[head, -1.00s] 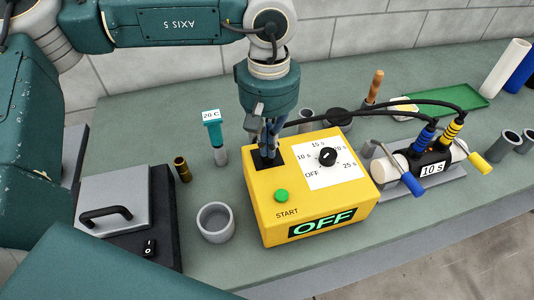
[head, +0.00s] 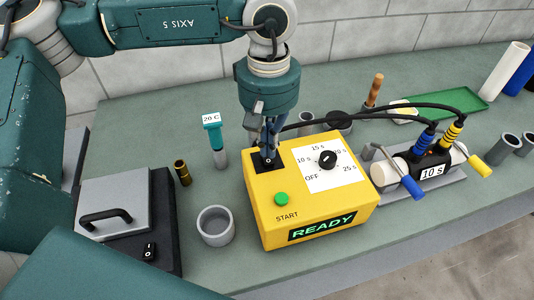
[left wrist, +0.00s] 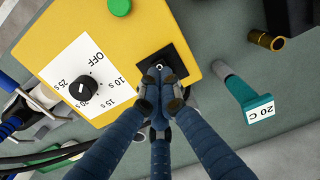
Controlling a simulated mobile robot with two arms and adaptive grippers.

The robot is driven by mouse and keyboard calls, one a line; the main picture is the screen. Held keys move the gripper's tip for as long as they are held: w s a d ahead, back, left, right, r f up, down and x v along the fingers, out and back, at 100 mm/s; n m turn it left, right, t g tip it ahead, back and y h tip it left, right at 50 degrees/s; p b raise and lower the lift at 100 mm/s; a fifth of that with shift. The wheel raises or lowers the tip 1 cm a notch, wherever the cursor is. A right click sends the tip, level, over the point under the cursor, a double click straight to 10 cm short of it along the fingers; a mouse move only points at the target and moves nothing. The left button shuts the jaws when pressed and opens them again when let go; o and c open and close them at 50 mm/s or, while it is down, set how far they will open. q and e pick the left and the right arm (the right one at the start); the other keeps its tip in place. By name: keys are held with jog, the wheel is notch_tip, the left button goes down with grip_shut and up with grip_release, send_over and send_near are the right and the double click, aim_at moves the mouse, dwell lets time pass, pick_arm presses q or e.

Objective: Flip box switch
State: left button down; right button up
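The yellow box (head: 270,215) stands on the bench, and its front display (head: 321,228) reads READY in green. Its black switch (head: 268,162) sits in a dark plate at the top left of the box. My left gripper (head: 268,150) is right at this switch, its fingertips drawn together. In the left wrist view the fingertips (left wrist: 160,80) meet over the black switch plate (left wrist: 178,57), and a small white mark shows just beyond them. Nothing is seen held. The box also carries a green START button (head: 281,199) and a black dial (head: 327,158). My right gripper is not in view.
Left of the box are a grey cup (head: 215,226), a brass cylinder (head: 182,172), a teal-capped tube (head: 214,138) labelled 20 C, and a black device with a grey lid (head: 128,200). Right of it, black cables run to a fixture (head: 425,165) labelled 10 S. A green tray (head: 445,101) lies behind.

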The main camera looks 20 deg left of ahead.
aim_at(268, 161)
pick_arm(q)
jog(key=shift+r+p, duration=1.1)
jog(key=shift+r, duration=1.4)
jog(key=shift+s+f, duration=0.1)
